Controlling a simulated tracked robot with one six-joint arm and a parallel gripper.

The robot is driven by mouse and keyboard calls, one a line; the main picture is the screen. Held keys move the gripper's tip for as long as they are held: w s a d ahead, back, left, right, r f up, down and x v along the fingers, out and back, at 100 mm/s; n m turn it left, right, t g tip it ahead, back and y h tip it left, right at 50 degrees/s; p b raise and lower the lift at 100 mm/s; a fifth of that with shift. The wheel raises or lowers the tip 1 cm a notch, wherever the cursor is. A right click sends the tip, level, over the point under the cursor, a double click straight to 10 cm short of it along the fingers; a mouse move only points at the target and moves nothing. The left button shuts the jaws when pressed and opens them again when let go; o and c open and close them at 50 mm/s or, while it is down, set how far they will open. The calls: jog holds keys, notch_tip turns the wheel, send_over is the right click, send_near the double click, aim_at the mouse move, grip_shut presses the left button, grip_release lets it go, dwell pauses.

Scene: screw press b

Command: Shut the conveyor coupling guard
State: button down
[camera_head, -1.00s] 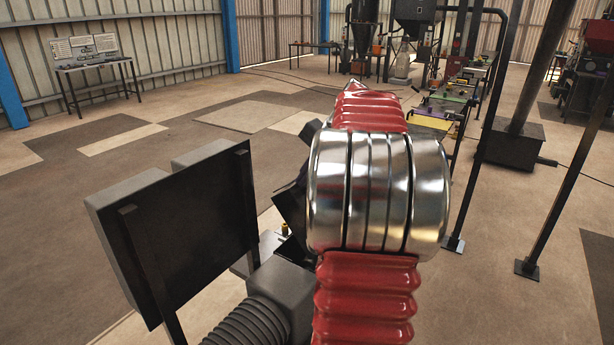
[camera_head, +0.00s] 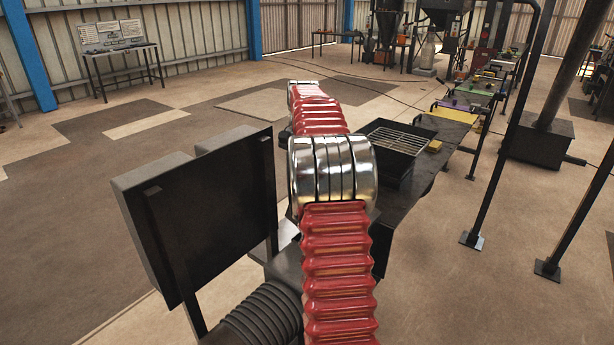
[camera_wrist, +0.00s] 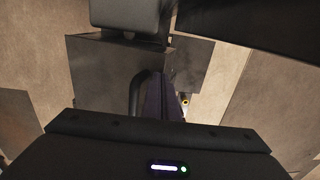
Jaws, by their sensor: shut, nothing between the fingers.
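My gripper (camera_wrist: 158,82) shows in the wrist view as narrow dark fingers that are together and empty. In the head view my red ribbed arm with its shiny metal band hides the gripper. I cannot make out the coupling guard for certain. A dark ribbed cylinder (camera_head: 262,318) lies low in the head view, beside my arm and partly hidden by it. A grey rounded housing (camera_wrist: 125,14) is at the top of the wrist view, with a dark box-like surface (camera_wrist: 105,62) below it. A small yellow fitting (camera_wrist: 185,102) shows just right of the fingers.
A large black panel (camera_head: 225,205) stands close on the left. Dark posts (camera_head: 512,130) stand further right. The floor at the far left is open.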

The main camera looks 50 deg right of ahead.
jog(key=f, duration=0.2)
jog(key=w+f, duration=0.1)
jog(key=f, duration=0.1)
jog(key=w+f, duration=0.1)
jog(key=f, duration=0.1)
jog(key=shift+w+a+f, duration=0.15)
jog(key=shift+w+f, duration=0.05)
jog(key=shift+f, duration=0.1)
jog(key=shift+w+f, duration=0.1)
jog(key=shift+f, duration=0.9)
jog(key=shift+f, duration=0.15)
notch_tip(320, 180, up, 15)
jog(key=shift+s, duration=0.3)
jog(key=shift+f, duration=0.15)
